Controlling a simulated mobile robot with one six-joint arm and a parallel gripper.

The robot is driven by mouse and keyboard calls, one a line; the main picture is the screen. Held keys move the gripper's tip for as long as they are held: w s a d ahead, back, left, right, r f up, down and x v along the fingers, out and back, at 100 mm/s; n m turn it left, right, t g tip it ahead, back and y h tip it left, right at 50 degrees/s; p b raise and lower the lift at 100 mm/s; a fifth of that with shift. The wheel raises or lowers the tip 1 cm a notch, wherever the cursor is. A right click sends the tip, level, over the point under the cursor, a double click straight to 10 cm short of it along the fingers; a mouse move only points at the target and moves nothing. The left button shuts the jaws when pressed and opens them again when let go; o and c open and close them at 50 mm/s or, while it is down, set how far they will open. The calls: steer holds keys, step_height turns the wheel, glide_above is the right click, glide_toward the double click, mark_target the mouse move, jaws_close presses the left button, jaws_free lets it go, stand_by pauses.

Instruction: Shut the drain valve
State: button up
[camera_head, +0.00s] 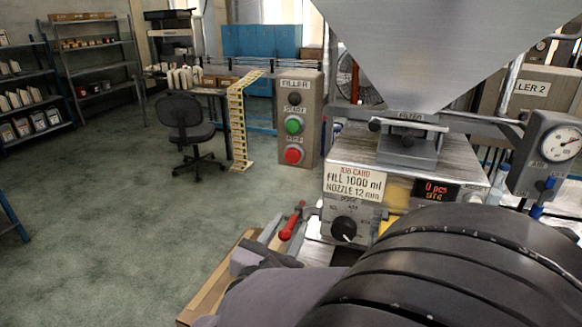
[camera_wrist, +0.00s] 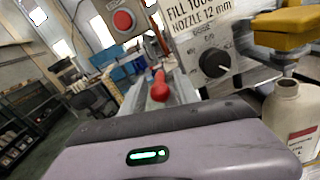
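The drain valve's red lever (camera_head: 291,222) sticks out at the lower left of the filler machine, beside the black dial, and leans slightly. In the wrist view the red lever (camera_wrist: 160,87) is straight ahead of my gripper, its rounded end towards me. My gripper (camera_head: 284,235) is at the lever, with its pale metal fingers seeming to stand apart on either side of it. I cannot tell whether they touch it. The valve body behind the lever is mostly hidden. My dark arm covers the lower right of the head view.
The filler machine (camera_head: 353,152) has a job card, a black dial (camera_head: 343,229) and a pressure gauge. A button panel (camera_head: 297,120) stands behind. In the wrist view a white bottle (camera_wrist: 291,113) stands under a yellow part at the right. The floor at left is open.

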steer(key=shift+w+d, duration=0.15)
steer(key=shift+w, duration=0.2)
jaws_close()
stand_by(1.2)
